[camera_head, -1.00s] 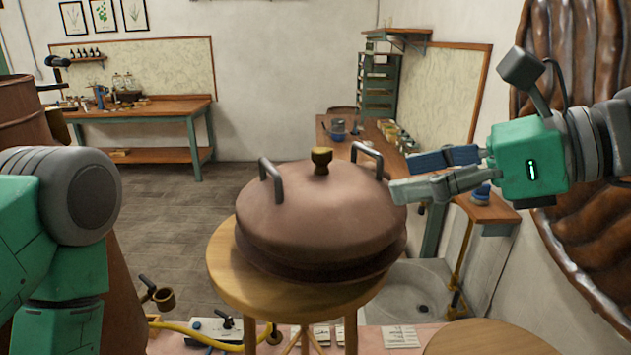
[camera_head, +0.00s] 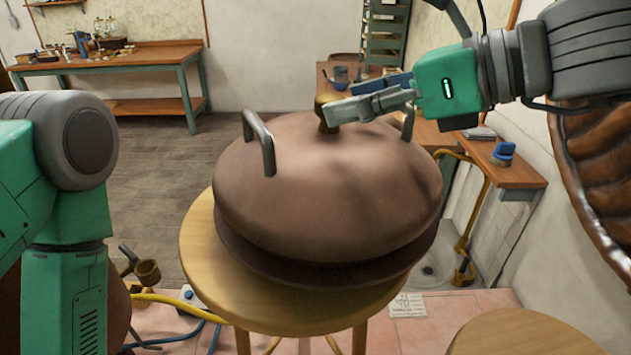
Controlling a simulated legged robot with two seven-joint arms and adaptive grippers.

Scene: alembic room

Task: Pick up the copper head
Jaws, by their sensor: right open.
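The copper head (camera_head: 325,195) is a wide brown dome with a dark lower rim, resting on a round wooden stool (camera_head: 205,262). It has a grey loop handle (camera_head: 262,142) on its left and another (camera_head: 408,124) on its right, partly hidden by my right gripper. A small brass knob (camera_head: 324,105) stands at its top. My right gripper (camera_head: 345,100) is open, its fingers pointing left at the knob, in front of the right handle. I cannot tell whether it touches either. My left arm shows at the left edge; its gripper is out of view.
A second round wooden top (camera_head: 520,335) is at the bottom right. A sink (camera_head: 435,262) and yellow pipe are behind the stool to the right. A workbench (camera_head: 115,65) stands at the back left. Hoses and a small brass cup (camera_head: 147,272) are at the lower left.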

